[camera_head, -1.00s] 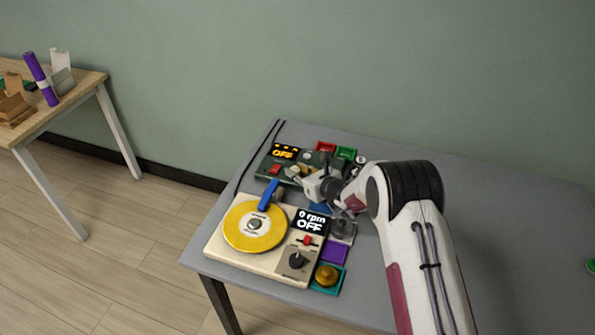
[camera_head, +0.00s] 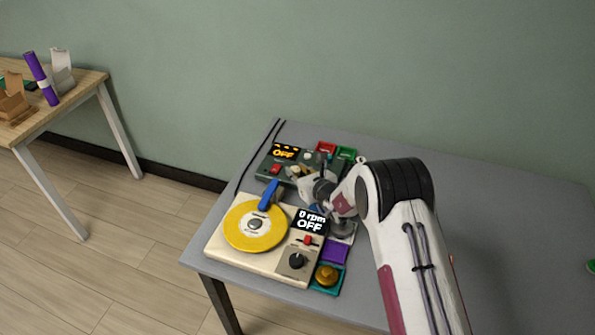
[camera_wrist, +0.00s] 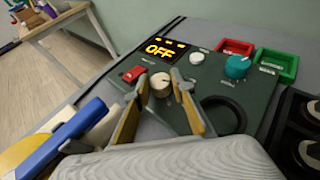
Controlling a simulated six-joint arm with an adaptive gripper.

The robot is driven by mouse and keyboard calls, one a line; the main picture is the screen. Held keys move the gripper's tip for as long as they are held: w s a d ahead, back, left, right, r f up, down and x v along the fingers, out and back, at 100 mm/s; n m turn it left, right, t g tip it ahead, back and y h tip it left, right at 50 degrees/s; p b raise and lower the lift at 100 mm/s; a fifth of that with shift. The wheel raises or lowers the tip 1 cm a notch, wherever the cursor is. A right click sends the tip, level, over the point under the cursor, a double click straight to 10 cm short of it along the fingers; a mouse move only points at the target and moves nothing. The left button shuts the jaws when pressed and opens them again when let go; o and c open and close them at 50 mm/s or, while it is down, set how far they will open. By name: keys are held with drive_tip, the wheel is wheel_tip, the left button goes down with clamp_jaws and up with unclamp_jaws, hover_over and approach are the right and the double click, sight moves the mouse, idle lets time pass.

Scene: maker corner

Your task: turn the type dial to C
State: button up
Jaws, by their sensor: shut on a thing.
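The dark green machine (camera_wrist: 180,128) has a lit orange display (camera_wrist: 163,48) reading OFF. Its cream dial (camera_wrist: 160,85) sits below the display, between a red switch (camera_wrist: 134,73) and a teal knob (camera_wrist: 237,67). My gripper (camera_wrist: 160,79) is shut on the cream dial, one finger on each side of it. The dial's lettering and pointer are too small to read, so I cannot tell its setting. In the head view, my gripper (camera_head: 301,178) is at the machine's front, and the machine's display (camera_head: 285,152) shows behind it.
A cream turntable unit (camera_head: 222,254) with a yellow disc (camera_head: 242,234), blue arm (camera_head: 269,194) and OFF display stands in front. Red (camera_wrist: 235,47) and green (camera_wrist: 278,64) trays lie behind the machine. A purple tray (camera_head: 334,251) lies right of the turntable.

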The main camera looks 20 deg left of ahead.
drive_tip(key=o, duration=1.1)
drive_tip(key=shift+s+d, duration=0.1)
drive_tip(key=v, duration=1.1)
drive_tip(key=shift+s+d+r, duration=0.2)
drive_tip(key=shift+r, duration=0.1)
